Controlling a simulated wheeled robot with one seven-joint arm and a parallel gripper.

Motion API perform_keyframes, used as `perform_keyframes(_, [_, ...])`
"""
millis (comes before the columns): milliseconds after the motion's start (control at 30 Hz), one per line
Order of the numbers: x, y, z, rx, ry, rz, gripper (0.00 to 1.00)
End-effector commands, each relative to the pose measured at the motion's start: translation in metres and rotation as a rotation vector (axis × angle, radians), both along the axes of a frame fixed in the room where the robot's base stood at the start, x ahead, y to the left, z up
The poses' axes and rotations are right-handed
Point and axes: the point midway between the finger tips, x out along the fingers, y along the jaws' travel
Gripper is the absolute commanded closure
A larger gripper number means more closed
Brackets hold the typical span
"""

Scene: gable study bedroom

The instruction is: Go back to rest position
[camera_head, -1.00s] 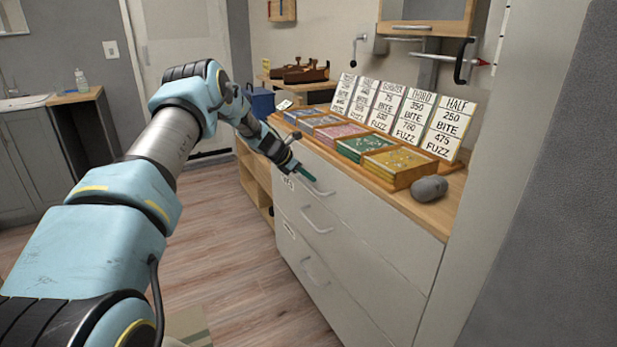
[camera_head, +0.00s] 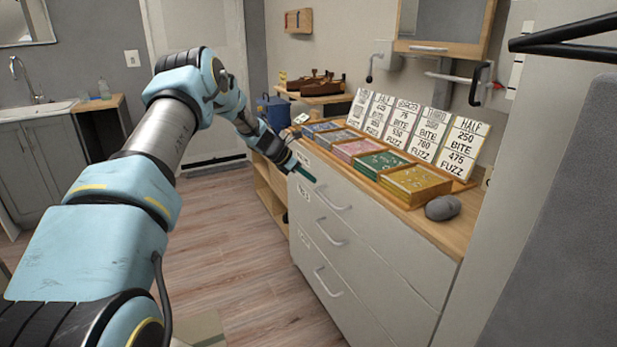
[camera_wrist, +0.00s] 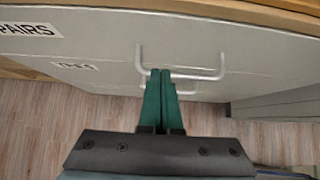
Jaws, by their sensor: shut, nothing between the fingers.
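My gripper (camera_head: 304,172) is at the end of my outstretched arm, in front of the upper left of a grey drawer cabinet (camera_head: 373,262). In the wrist view my gripper (camera_wrist: 168,72) shows two green fingers pressed together with nothing between them. The fingertips appear just below the top drawer's handle (camera_wrist: 180,74) in that view; I cannot tell whether they touch it. The handle also shows in the head view (camera_head: 333,200), to the right of the fingers.
The wooden counter (camera_head: 452,231) bears several coloured boxes, upright price cards (camera_head: 460,148) and a grey stone (camera_head: 443,208). A grey wall panel (camera_head: 560,230) stands close on the right, with a dark bar (camera_head: 565,35) above.

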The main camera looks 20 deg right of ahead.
Motion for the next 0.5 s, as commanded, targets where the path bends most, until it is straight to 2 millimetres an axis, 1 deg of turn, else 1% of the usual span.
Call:
perform_keyframes(167, [-0.001, 0.003, 0.003, 0.005, -0.004, -0.005, 1.00])
perform_keyframes(267, [-0.005, 0.015, 0.010, 0.037, -0.043, -0.044, 1.00])
perform_keyframes(367, [-0.018, 0.042, 0.024, 0.116, -0.133, -0.143, 1.00])
perform_keyframes(467, [-0.040, 0.085, 0.042, 0.230, -0.250, -0.295, 1.00])
perform_keyframes(500, [-0.051, 0.104, 0.050, 0.278, -0.299, -0.363, 1.00])
